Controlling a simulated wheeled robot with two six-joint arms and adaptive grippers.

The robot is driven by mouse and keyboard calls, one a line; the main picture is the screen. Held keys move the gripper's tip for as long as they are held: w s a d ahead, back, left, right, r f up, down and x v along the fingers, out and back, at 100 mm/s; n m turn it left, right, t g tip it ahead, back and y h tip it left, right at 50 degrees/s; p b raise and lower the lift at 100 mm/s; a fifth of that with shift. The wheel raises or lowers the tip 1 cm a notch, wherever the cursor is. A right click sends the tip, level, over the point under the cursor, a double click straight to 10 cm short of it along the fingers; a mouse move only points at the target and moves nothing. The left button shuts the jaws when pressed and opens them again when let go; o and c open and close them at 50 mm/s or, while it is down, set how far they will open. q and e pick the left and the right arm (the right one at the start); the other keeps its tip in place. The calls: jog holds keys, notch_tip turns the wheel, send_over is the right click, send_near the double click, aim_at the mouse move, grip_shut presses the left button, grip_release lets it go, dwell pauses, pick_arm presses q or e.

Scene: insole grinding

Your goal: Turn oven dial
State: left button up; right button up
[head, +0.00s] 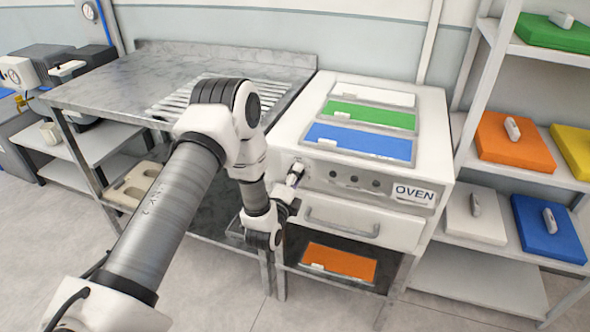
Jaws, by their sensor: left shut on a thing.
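The white oven (432,150) stands right of the centre, with an "OVEN" label on its front. Small dark round controls (353,179) sit in a row on its front panel, above the drawer handle. My left gripper (297,170) is at the left end of that panel, shut on the oven dial there. The fingers and wrist hide most of this dial, so its angle cannot be told. My right gripper is not in view.
A metal table (110,88) with a slatted part adjoins the oven on the left. White, green and blue panels lie in the oven's top. An orange panel (338,262) is below the drawer. Shelves (480,272) with coloured lidded boxes stand at right.

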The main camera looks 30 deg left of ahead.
pick_arm(q)
jog(key=shift+m+p, duration=1.3)
jog(key=shift+m, duration=0.6)
jog(key=shift+f, duration=0.1)
jog(key=o, duration=1.1)
jog(key=v, duration=0.7)
jog(key=shift+s, duration=0.2)
